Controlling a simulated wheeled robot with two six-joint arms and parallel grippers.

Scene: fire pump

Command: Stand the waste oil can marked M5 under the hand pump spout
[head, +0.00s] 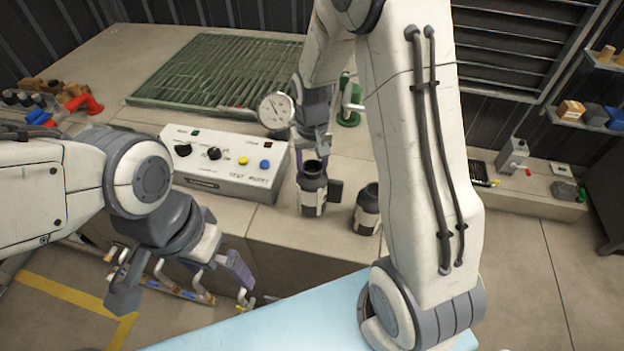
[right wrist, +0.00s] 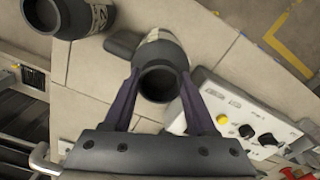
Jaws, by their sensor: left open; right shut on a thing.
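A dark can with a pale label band (head: 313,192) is upright at the bench front, and it shows in the right wrist view (right wrist: 165,55). My right gripper (head: 313,152) is shut on its upper part, one finger on each side of the mouth. Whether its base touches the bench is unclear. A second similar can (head: 368,210) stands just to its right, also in the right wrist view (right wrist: 70,18). I cannot read M5 on either label. A green fitting (head: 349,112) behind is partly hidden; I cannot tell if it is the hand pump. My left gripper (head: 182,283) is open and empty.
A test panel (head: 228,165) with knobs and buttons stands left of the held can. A round gauge (head: 275,110) and a green grating (head: 205,72) are behind. Pipes with valves (head: 180,290) run low in front of the bench. Bench right of the second can is partly hidden by my arm.

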